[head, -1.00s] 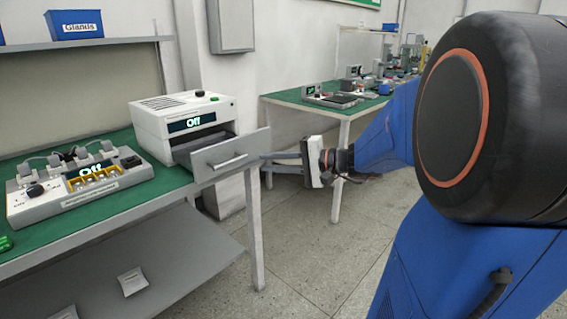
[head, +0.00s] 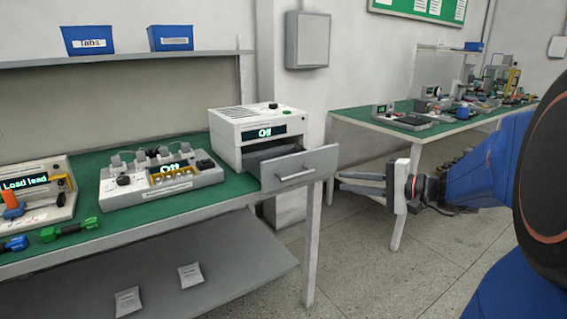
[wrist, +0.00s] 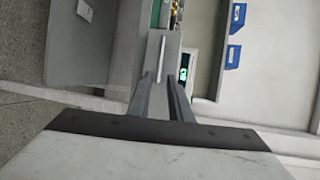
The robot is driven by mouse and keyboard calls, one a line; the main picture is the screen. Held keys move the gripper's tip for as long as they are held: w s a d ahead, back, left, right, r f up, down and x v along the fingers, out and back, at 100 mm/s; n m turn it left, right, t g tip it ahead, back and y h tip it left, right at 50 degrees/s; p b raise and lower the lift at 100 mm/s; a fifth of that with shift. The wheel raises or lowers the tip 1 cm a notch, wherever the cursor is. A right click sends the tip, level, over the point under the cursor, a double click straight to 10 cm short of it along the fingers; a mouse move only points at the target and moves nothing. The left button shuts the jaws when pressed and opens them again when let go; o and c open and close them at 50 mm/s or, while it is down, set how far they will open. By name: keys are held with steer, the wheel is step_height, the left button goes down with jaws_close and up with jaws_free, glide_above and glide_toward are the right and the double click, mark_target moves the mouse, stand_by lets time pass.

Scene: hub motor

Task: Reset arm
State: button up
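My arm reaches in from the right of the head view. My gripper (head: 340,182) is open and empty, its two fingers pointing left just past the right edge of the open drawer front. In the wrist view my gripper (wrist: 160,80) shows two spread fingers with nothing between them. The drawer front (wrist: 171,60) and its handle (wrist: 161,52) appear beyond the fingertips. I cannot tell how large the gap to the drawer is.
The white oven-like unit (head: 235,127) reads "Off", its drawer (head: 318,165) pulled out over the bench edge. A tester (head: 190,185), another station (head: 40,200) and a green tool (head: 70,229) lie left. A second bench (head: 355,125) stands behind the arm. Floor between is clear.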

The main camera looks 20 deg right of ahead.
steer(key=s+a+f+n+g+h, duration=0.3)
steer(key=s+a+f+n+g, duration=0.2)
steer(key=s+a+f+g, duration=0.55)
steer(key=s+d+f+n+t+h, duration=0.1)
steer(key=s+d+n+h, duration=0.1)
steer(key=s, duration=0.4)
steer(key=s+d+f+n+t+h, duration=0.1)
steer(key=s+d+n+t+h, duration=0.1)
steer(key=s+h, duration=0.3)
steer(key=shift+s+f+n, duration=0.3)
steer(key=shift+s+n, duration=0.2)
steer(key=shift+n, duration=0.4)
